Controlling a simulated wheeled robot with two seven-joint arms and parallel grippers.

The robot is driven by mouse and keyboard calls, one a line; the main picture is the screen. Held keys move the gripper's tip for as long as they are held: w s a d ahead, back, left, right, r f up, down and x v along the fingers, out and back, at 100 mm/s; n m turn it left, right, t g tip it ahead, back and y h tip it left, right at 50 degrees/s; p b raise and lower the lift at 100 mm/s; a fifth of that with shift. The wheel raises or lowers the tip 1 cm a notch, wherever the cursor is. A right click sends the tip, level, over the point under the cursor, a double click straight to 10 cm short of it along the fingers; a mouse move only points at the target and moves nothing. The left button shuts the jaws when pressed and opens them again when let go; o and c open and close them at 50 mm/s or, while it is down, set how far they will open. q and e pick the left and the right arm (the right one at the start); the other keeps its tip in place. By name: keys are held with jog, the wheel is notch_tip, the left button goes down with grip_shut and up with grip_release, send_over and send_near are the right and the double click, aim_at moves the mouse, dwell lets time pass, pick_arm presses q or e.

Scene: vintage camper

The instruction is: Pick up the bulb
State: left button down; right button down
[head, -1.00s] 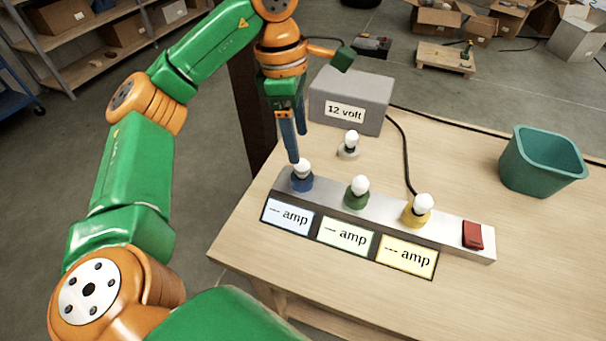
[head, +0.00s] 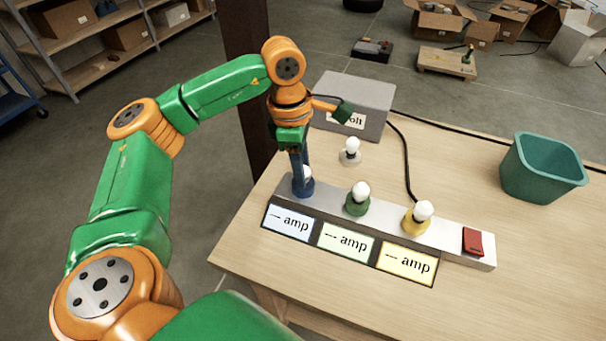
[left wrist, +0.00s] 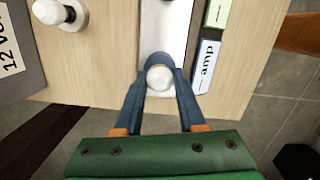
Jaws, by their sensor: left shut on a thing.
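My left gripper (head: 302,172) is lowered over the blue socket (head: 303,189) at the left end of the grey strip. In the left wrist view its two blue fingers are closed on both sides of a white bulb (left wrist: 159,77). The bulb appears upright in the blue socket; the fingers partly hide it in the head view. Other white bulbs stand in the green socket (head: 358,205) and the yellow socket (head: 415,220). One more bulb (head: 350,150) stands on a white base behind the strip. My right gripper is not in view.
A grey "12 volt" box (head: 360,92) stands behind the strip, partly hidden by my arm. A red switch (head: 473,241) is at the strip's right end. Three amp labels (head: 346,240) lie in front. A teal bin (head: 542,190) stands at the right. Bare table lies between.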

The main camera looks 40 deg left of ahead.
pick_arm(q)
notch_tip(320, 180, up, 3)
jog(key=shift+f, duration=0.1)
jog(key=s+d+r, duration=0.2)
jog(key=s+r, duration=0.3)
jog(key=s, duration=0.1)
jog(key=s+d+r, duration=0.2)
jog(key=s+r, duration=0.3)
jog(key=s, duration=0.2)
jog(key=shift+d+p, duration=0.3)
jog(key=shift+d, duration=0.1)
jog(key=shift+r, duration=0.1)
